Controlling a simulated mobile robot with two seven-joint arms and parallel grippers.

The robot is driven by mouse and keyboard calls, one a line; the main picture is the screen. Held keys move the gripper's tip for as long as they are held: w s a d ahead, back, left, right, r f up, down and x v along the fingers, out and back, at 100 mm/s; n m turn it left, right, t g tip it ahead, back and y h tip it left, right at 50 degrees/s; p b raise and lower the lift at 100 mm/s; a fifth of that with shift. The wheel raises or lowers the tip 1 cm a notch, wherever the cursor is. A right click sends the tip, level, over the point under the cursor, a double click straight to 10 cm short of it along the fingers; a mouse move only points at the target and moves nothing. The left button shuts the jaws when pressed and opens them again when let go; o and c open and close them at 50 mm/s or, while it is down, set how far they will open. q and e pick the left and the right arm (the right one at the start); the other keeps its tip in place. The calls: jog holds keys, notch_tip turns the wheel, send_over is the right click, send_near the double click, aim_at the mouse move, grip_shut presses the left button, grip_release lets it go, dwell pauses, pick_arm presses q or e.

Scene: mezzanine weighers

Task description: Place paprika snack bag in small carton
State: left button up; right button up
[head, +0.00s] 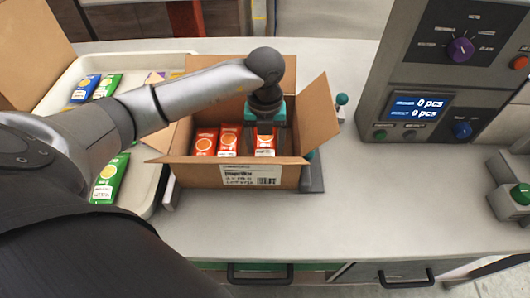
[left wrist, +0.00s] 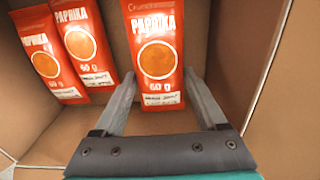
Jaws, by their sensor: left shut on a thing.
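The small carton (head: 205,174) stands open on the counter, with flaps spread and a printed label on its front. Two orange-red paprika snack bags, the left one (head: 204,143) and the middle one (head: 229,138), stand side by side in its left part. My left gripper (head: 264,128) reaches down into the carton's right part. It is shut on a third paprika snack bag (head: 265,146), which is inside the carton walls. The left wrist view shows this bag (left wrist: 156,60) between the two fingers (left wrist: 160,80), upright, right of the other two. Whether its bottom touches the carton floor is hidden. My right gripper is not in view.
A white tray (head: 146,194) left of the carton holds a blue bag (head: 84,89) and green bags (head: 110,178). A grey weighing console (head: 440,80) with knobs and a display stands at the right. The counter (head: 400,200) between carton and console is mostly clear.

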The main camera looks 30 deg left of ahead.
aim_at(265, 145)
pick_arm(q)
jog(key=shift+f, duration=1.6)
jog(key=shift+f+b, duration=0.2)
jog(key=shift+b, duration=0.15)
jog(key=o, duration=1.3)
jog(key=shift+r, duration=0.15)
jog(key=shift+r, duration=0.2)
notch_tip(265, 145, up, 12)
jog(key=shift+f+p, duration=0.1)
jog(key=shift+p, duration=0.8)
